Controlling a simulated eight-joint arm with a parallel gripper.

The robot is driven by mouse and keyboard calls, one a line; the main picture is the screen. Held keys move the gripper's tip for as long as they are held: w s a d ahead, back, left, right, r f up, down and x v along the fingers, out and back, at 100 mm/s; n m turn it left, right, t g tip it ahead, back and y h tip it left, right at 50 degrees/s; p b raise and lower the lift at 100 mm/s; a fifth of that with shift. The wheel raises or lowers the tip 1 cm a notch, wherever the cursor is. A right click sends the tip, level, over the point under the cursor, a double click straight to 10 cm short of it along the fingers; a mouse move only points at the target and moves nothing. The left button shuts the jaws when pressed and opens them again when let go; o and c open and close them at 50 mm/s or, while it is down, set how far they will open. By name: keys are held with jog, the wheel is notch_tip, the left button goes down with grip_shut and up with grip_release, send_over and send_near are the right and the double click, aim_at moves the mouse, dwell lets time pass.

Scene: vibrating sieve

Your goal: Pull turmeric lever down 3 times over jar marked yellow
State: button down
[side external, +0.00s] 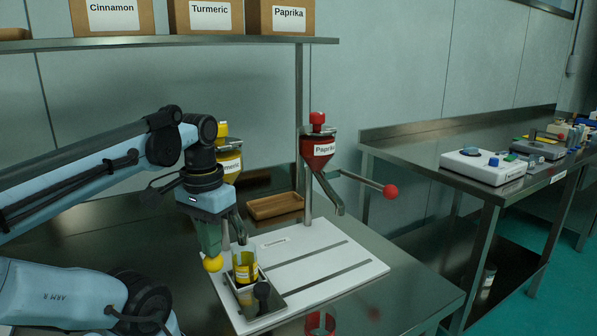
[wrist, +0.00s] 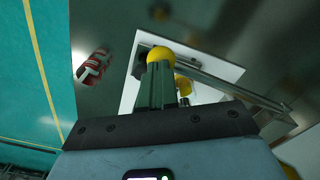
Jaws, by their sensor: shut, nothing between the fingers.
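The turmeric dispenser (side external: 229,165) is yellow and stands partly behind my arm. Its lever's yellow ball knob (side external: 212,264) sits low, left of the jar. My gripper (side external: 212,250) is shut and empty, pointing down with its tips right above the knob, seemingly touching it. In the wrist view the yellow knob (wrist: 160,54) shows at the tips of my shut fingers (wrist: 158,70). The jar with a yellow label (side external: 245,270) stands upright in a small metal holder under the turmeric spout (side external: 238,226). Its contents are unclear. Most of the lever is hidden.
The red paprika dispenser (side external: 319,147) stands to the right, its lever with a red knob (side external: 390,191) sticking out. A white slotted board (side external: 335,262) lies on the metal table, with a wooden tray (side external: 275,206) behind. A red-and-white jar (wrist: 92,65) shows in the wrist view.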

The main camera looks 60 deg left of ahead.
notch_tip(320, 180, up, 9)
dwell(0.8)
jog(key=shift+r, duration=0.1)
dwell(0.4)
jog(key=shift+f, duration=1.75)
jog(key=shift+f, duration=0.1)
dwell(1.2)
jog(key=shift+f, duration=3)
notch_tip(320, 180, up, 10)
jog(key=shift+f, duration=0.25)
